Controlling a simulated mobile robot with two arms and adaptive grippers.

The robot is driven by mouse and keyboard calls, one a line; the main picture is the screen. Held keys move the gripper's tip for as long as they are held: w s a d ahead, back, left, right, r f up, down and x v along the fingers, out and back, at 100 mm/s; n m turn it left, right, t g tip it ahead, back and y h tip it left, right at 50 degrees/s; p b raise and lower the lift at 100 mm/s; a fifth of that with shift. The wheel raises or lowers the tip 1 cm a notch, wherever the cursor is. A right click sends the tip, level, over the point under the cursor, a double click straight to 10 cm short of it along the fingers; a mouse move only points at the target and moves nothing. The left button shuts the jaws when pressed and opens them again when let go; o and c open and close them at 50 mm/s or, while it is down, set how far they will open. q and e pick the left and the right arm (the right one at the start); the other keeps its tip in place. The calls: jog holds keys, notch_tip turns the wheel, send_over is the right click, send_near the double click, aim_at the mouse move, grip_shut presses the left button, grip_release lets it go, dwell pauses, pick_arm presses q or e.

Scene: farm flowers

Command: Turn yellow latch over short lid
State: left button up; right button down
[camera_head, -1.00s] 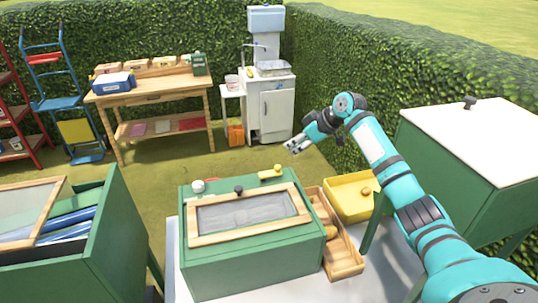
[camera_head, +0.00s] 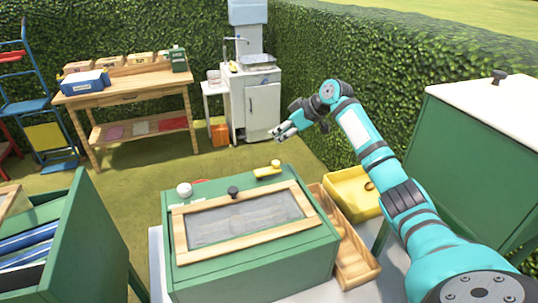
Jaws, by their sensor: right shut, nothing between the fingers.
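The green box (camera_head: 255,268) stands on a pale table, with a wood-framed, mesh-like lid (camera_head: 246,218) lying closed on its top. A black knob (camera_head: 233,192) sits at the lid's far edge. The yellow latch (camera_head: 267,171) lies on the box top behind the lid, near the far right corner, and points left from its round knob. It looks clear of the lid. My right gripper (camera_head: 281,131) is shut and empty, raised in the air behind and above the latch, apart from it. My left gripper is out of view.
A white round knob (camera_head: 184,189) and a red piece sit at the box's far left. A wooden tray (camera_head: 352,255) and yellow bin (camera_head: 352,190) stand right of the box. Larger green boxes flank both sides. A workbench (camera_head: 130,95) and sink cabinet (camera_head: 258,105) stand behind.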

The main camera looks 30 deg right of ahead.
jog(key=p, duration=0.6)
send_over(268, 170)
jog(key=w+d, duration=0.2)
jog(key=f, duration=0.7)
jog(key=shift+w+a+f, duration=0.1)
jog(key=shift+w+f, duration=0.1)
jog(key=shift+f, duration=0.15)
jog(key=shift+s+d+f, duration=0.1)
jog(key=shift+s+d, duration=0.1)
jog(key=shift+s, duration=0.2)
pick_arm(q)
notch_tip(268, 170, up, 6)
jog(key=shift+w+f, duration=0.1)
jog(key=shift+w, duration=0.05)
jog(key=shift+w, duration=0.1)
pick_arm(e)
jog(key=shift+w+a+f, duration=0.1)
jog(key=shift+w, duration=0.05)
